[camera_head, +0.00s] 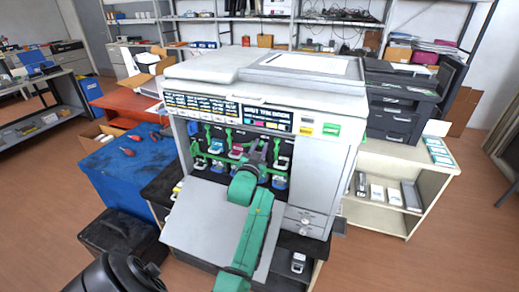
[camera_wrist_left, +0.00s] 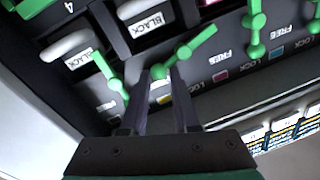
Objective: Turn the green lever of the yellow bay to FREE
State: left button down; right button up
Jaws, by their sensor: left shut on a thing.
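My left gripper (camera_head: 258,152) reaches into the open front of the printer (camera_head: 265,97). In the left wrist view its two fingers (camera_wrist_left: 165,82) are shut on a green lever (camera_wrist_left: 198,41) beside a small yellow square (camera_wrist_left: 163,99). The lever's ball-shaped part sits between the fingertips, and its arm slants up to the right. A FREE label (camera_wrist_left: 220,56) is printed to the right of this lever and a LOCK label (camera_wrist_left: 192,88) lies below it. In the head view my gripper hides this lever. My right gripper is not in view.
Other green levers (camera_wrist_left: 255,22) stand close by, by pink (camera_wrist_left: 220,75) and blue (camera_wrist_left: 275,52) squares. Cartridge handles with BLACK labels (camera_wrist_left: 148,24) are near the fingers. The printer's lowered front panel (camera_head: 195,225) lies under my left arm. A blue-covered table (camera_head: 125,172) is at left.

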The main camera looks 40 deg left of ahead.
pick_arm(q)
jog(key=shift+f+m, duration=0.6)
jog(key=shift+f, duration=0.25)
jog(key=shift+r, duration=0.1)
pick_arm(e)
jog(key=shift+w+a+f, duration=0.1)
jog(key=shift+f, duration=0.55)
pick_arm(q)
jog(key=c, duration=0.6)
grip_release()
jog(key=shift+s, duration=0.1)
jog(key=shift+o, duration=0.2)
jog(key=shift+a+r, duration=0.1)
jog(key=shift+a, duration=0.1)
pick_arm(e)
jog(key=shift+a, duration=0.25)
pick_arm(q)
jog(key=shift+r, duration=0.1)
